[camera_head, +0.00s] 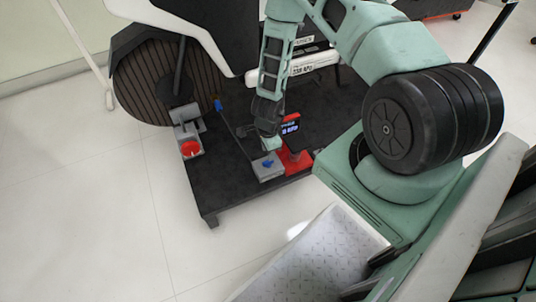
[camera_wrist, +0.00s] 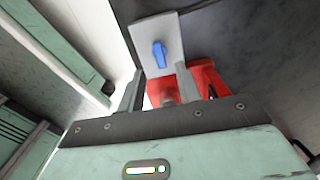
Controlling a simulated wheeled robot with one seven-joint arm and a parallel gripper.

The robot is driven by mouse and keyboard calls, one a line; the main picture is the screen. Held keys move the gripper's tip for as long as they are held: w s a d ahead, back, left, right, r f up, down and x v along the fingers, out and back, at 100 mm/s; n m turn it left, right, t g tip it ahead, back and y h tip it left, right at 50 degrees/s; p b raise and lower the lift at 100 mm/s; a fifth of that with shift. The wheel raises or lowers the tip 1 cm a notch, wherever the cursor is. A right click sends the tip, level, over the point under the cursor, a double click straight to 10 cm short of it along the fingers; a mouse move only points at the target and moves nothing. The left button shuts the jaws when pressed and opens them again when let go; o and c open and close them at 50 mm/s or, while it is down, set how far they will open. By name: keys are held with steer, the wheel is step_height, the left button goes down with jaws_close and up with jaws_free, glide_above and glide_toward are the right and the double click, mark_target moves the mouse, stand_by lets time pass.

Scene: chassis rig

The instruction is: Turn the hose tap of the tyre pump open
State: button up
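The blue tap lever (camera_head: 267,163) sits on top of a small grey block (camera_head: 267,174) near the front edge of a dark platform. In the wrist view the blue lever (camera_wrist: 159,53) stands on the pale grey block face (camera_wrist: 174,31), just beyond my fingertips. My gripper (camera_head: 270,142) hangs just above and behind the block in the head view. In the wrist view the gripper (camera_wrist: 160,76) is open, its two fingers apart with nothing held between them. The fingers appear clear of the lever; exact height is hard to tell.
A red stand with a lit display (camera_head: 290,128) is close beside my gripper; its red body (camera_wrist: 205,77) shows behind the fingers. A red knob (camera_head: 190,148) on a grey bracket is left. A dark hose runs from a blue fitting (camera_head: 217,104) towards the block. Pale floor is clear in front.

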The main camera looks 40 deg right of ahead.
step_height(320, 180, up, 12)
steer(key=p, duration=0.3)
steer(key=shift+f, duration=0.15)
steer(key=w+a+r+n+t+y, duration=0.1)
steer(key=w+a+r+n+y, duration=0.15)
steer(key=a+r+n, duration=0.8)
steer(key=s+a+r+n+g, duration=0.1)
steer(key=s+a+r+n, duration=0.3)
steer(key=a+r, duration=0.3)
steer(key=s+a+r+n, duration=0.5)
steer(key=a+r, duration=0.1)
steer(key=r, duration=0.3)
steer(key=s+r+n+h, duration=0.2)
steer(key=s+r+n, duration=0.6)
steer(key=s+n, duration=0.3)
step_height(320, 180, up, 25)
steer(key=m+p, duration=0.1)
steer(key=p, duration=2.4)
steer(key=shift+s+d+f, duration=0.2)
steer(key=shift+s+d, duration=0.05)
steer(key=shift+s, duration=0.05)
